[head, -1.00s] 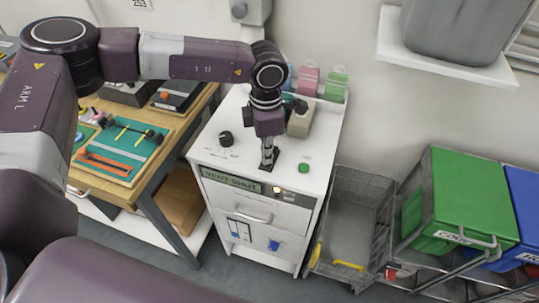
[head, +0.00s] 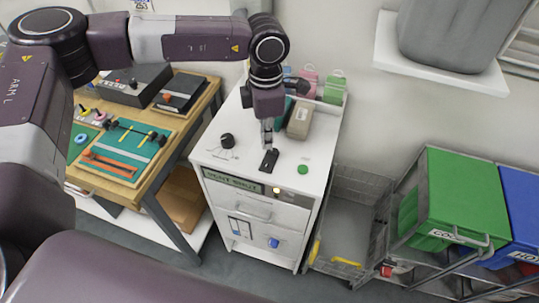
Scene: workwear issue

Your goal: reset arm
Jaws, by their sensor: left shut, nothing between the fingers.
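My left arm reaches in from the left over a white cabinet (head: 216,154). Its gripper (head: 267,142) points down, shut and empty. It is just above and behind a black switch-like part (head: 269,160) on the cabinet top; a small gap seems to show between them. A black round knob (head: 227,140) with marks around it is to the left, and a green button (head: 303,169) is to the right. A small lit lamp (head: 276,190) is on the cabinet's front edge beside a dark label plate (head: 232,181). My right gripper is out of view.
A wooden bench (head: 190,122) with trays and tools stands left. A beige box (head: 300,120) and coloured holders (head: 333,88) stand at the cabinet's back. A wire basket (head: 345,225) and a green bin (head: 462,195) are right. A wall shelf (head: 440,68) is above.

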